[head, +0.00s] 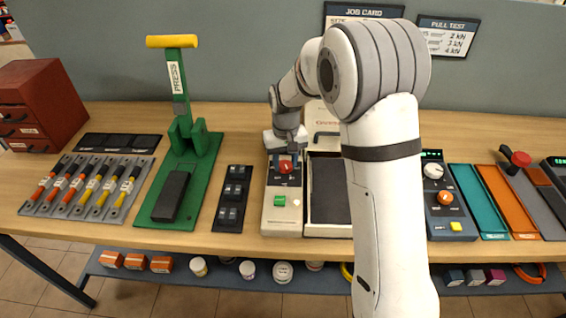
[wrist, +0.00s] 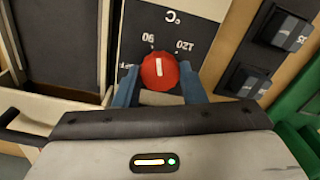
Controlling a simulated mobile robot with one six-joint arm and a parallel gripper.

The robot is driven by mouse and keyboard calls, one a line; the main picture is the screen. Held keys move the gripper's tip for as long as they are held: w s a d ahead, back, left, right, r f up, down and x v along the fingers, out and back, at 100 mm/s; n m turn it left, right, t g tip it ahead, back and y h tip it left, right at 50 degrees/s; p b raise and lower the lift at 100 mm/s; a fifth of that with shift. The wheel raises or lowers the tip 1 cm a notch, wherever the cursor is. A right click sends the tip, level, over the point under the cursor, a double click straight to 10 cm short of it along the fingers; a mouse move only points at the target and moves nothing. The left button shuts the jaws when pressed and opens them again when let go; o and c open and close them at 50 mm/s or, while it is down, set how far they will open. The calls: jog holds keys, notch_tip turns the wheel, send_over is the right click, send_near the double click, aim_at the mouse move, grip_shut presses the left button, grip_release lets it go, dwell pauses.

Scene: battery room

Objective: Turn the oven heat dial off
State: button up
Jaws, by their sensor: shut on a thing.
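The red heat dial (wrist: 160,71) sits on a dark panel (wrist: 168,28) with white marks in the wrist view. "90", "120" and a degree C mark show beside it; other lettering at its left is partly hidden by a finger. The white line on the dial runs nearly upright in that view. My gripper (wrist: 159,84) has its two blue fingers on either side of the dial, shut on it. In the head view the dial (head: 286,168) shows just in front of my gripper (head: 285,157), on the beige oven control unit (head: 270,213).
A green button (head: 280,201) and a pale button (head: 296,203) sit in front of the dial. The oven's dark tray area (head: 330,190) lies to the right, partly behind my arm. A black switch board (head: 232,198) and a green press (head: 165,205) stand left.

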jog(key=n, duration=0.4)
jog(key=shift+w+n+b, duration=0.15)
jog(key=shift+n+b, duration=0.15)
jog(key=shift+b, duration=0.1)
jog(key=n, duration=0.4)
jog(key=shift+r+n+b, duration=0.1)
jog(key=shift+n+b, duration=0.2)
jog(key=shift+b, duration=0.05)
jog(key=n, duration=0.4)
jog(key=shift+n+b, duration=0.4)
jog(key=shift+n, duration=1.5)
jog(key=o, duration=1)
